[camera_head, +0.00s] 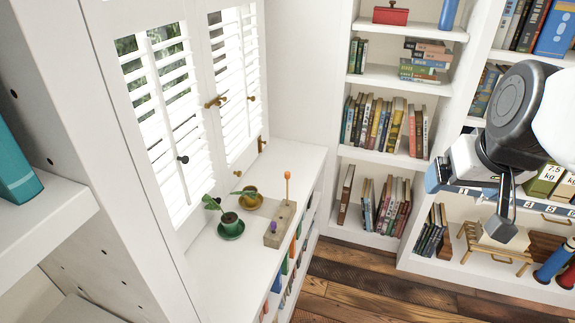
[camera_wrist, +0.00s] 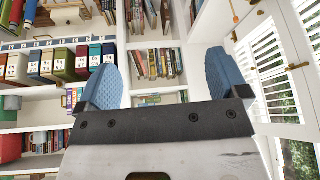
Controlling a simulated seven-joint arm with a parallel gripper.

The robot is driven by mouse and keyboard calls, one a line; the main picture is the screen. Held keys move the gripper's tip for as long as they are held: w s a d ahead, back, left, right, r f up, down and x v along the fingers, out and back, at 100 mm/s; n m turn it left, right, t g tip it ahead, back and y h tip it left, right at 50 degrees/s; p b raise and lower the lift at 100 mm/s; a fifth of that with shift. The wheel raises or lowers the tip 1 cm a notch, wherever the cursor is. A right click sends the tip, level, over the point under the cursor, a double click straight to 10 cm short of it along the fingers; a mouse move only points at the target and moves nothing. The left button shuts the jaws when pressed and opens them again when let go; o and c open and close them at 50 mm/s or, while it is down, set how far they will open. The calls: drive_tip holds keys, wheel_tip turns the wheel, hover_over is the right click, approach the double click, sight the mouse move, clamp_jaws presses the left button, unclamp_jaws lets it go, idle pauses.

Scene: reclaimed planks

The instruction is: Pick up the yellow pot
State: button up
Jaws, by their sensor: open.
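The yellow pot (camera_head: 250,199) is a small mustard-coloured pot on a matching saucer, with a green sprig. It stands on the white ledge below the shuttered window. A green pot (camera_head: 230,224) on a green saucer, also with a sprig, stands just in front of it. My gripper (camera_head: 435,178) is at the right of the head view, up in front of the bookshelves and well away from both pots. In the wrist view its two blue fingers (camera_wrist: 163,80) are spread wide with nothing between them. The pots do not show in the wrist view.
White shutters (camera_head: 165,110) with protruding knobs rise behind the ledge. Bookshelves (camera_head: 385,155) stand behind. The near part of the ledge (camera_head: 235,275) is bare.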

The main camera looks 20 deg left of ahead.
drive_tip(key=w+a+f+n+y, duration=0.2)
drive_tip(key=w+a+n, duration=0.1)
drive_tip(key=w+a, duration=0.95)
drive_tip(key=n+g+y, duration=0.2)
drive_tip(key=n+g, duration=0.1)
drive_tip(key=n, duration=0.5)
hover_over(251, 191)
drive_tip(key=s+d, duration=0.2)
drive_tip(key=d, duration=0.2)
wheel_tip(251, 191, down, 37)
drive_tip(key=shift+f, duration=0.15)
drive_tip(key=shift+x, duration=1.25)
drive_tip(key=shift+f, duration=0.1)
drive_tip(key=shift+x, duration=2.55)
